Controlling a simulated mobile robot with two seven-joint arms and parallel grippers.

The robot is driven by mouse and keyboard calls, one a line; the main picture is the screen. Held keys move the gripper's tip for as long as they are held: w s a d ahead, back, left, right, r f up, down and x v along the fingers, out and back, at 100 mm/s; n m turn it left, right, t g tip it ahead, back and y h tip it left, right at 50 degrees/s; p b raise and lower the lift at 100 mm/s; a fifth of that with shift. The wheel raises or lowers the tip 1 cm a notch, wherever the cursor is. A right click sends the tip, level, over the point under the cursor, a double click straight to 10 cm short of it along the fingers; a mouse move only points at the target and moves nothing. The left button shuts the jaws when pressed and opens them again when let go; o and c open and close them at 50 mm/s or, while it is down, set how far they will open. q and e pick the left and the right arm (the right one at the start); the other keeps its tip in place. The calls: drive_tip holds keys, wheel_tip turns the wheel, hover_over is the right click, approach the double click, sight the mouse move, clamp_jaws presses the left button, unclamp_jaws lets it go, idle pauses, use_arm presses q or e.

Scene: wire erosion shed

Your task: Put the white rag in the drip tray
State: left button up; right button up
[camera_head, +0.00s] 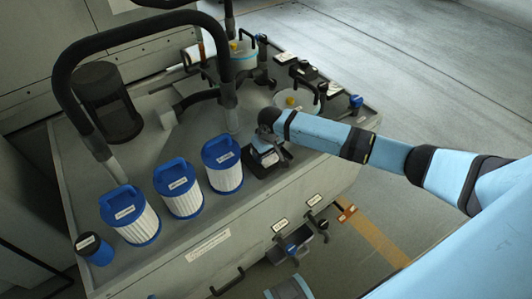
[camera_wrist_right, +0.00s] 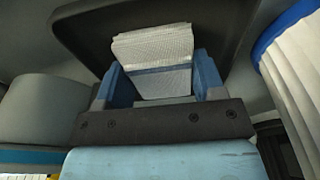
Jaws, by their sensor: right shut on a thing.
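The white rag (camera_wrist_right: 152,45) is a folded textured cloth. In the right wrist view it sits between the two blue fingers of my right gripper (camera_wrist_right: 158,80), which is shut on it. The drip tray (camera_wrist_right: 85,28) looks to be the dark, flat tray behind the rag in that view. In the head view my right gripper (camera_head: 268,150) is over the small dark tray (camera_head: 256,172) at the bench's front edge, and the arm hides part of the tray. I cannot tell whether the rag touches the tray. I cannot make out my left gripper.
Several white filters with blue caps stand left of the tray, the nearest filter (camera_head: 224,168) close beside it. A thick black hose (camera_head: 140,30) arches over the bench (camera_head: 160,262). A dark mesh cylinder (camera_head: 107,105) stands behind. Labelled fittings (camera_head: 302,72) line the right.

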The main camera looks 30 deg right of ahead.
sight(269, 157)
use_arm(q)
drive_tip(key=shift+s+f, duration=0.1)
drive_tip(key=shift+f, duration=0.05)
use_arm(e)
drive_tip(key=o, duration=1)
drive_tip(key=shift+o, duration=0.2)
use_arm(q)
drive_tip(key=p, duration=0.2)
drive_tip(key=shift+s+a+r+g+p, duration=0.1)
drive_tip(key=shift+a+r+g+p, duration=0.1)
drive_tip(key=shift+g+p, duration=0.1)
use_arm(e)
wheel_tip(269, 157, up, 12)
drive_tip(key=s, duration=0.1)
drive_tip(key=shift+s, duration=0.35)
use_arm(q)
drive_tip(key=shift+r, duration=0.2)
use_arm(e)
drive_tip(key=shift+d, duration=0.1)
